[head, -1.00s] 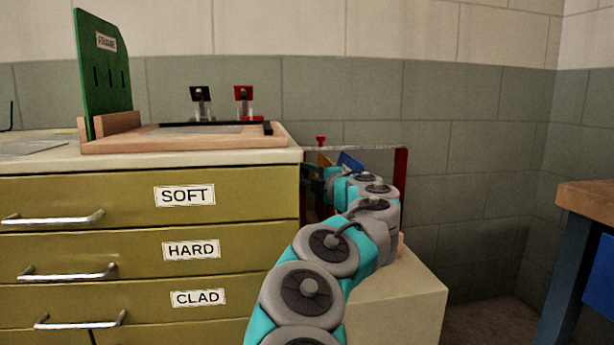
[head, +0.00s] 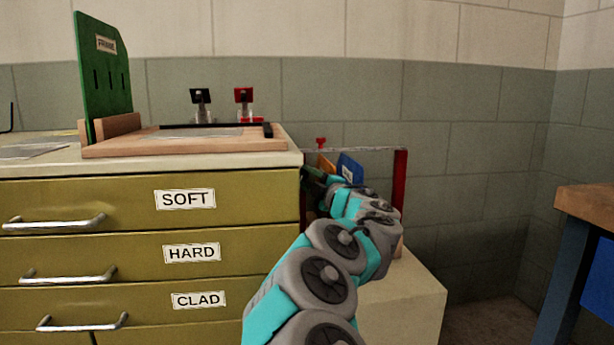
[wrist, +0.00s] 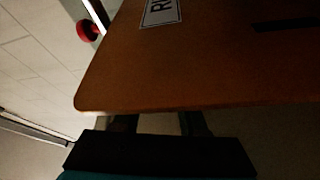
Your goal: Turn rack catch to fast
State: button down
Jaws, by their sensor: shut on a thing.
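The rack (head: 400,185) stands right of the drawer cabinet, with a pale top bar and a red upright. A small red knob (head: 321,142), which looks like the catch, sits on its top bar; a red round knob also shows in the wrist view (wrist: 88,31). An orange panel (head: 326,164) and a blue panel (head: 350,168) stand in the rack. In the wrist view the orange panel (wrist: 200,65) fills the upper right, with a partly cut-off label. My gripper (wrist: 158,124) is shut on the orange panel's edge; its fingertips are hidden. The knob is apart from it.
The cabinet (head: 240,245) with drawers marked SOFT, HARD and CLAD stands close on the left. A wooden board (head: 180,147) and a green upright panel (head: 103,75) are on top. A pale block (head: 405,300) is below the rack. A bench (head: 590,200) stands far right.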

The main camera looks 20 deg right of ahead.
jog(key=m, duration=0.2)
jog(key=m+t+h, duration=0.1)
jog(key=m, duration=0.1)
jog(key=m+t+h, duration=0.1)
jog(key=m, duration=0.1)
jog(key=shift+w+a+f, duration=0.1)
jog(key=shift+a+f, duration=0.05)
jog(key=shift+f, duration=0.25)
jog(key=shift+a+m+t+h+b, duration=0.1)
jog(key=shift+m+t+h+b, duration=0.4)
jog(key=shift+m, duration=1.1)
jog(key=shift+a+m+g+h+b, duration=0.15)
jog(key=shift+m+h, duration=0.65)
jog(key=shift+m, duration=0.8)
jog(key=shift+d, duration=0.15)
jog(key=shift+c, duration=2.3)
grip_release()
jog(key=shift+r, duration=0.1)
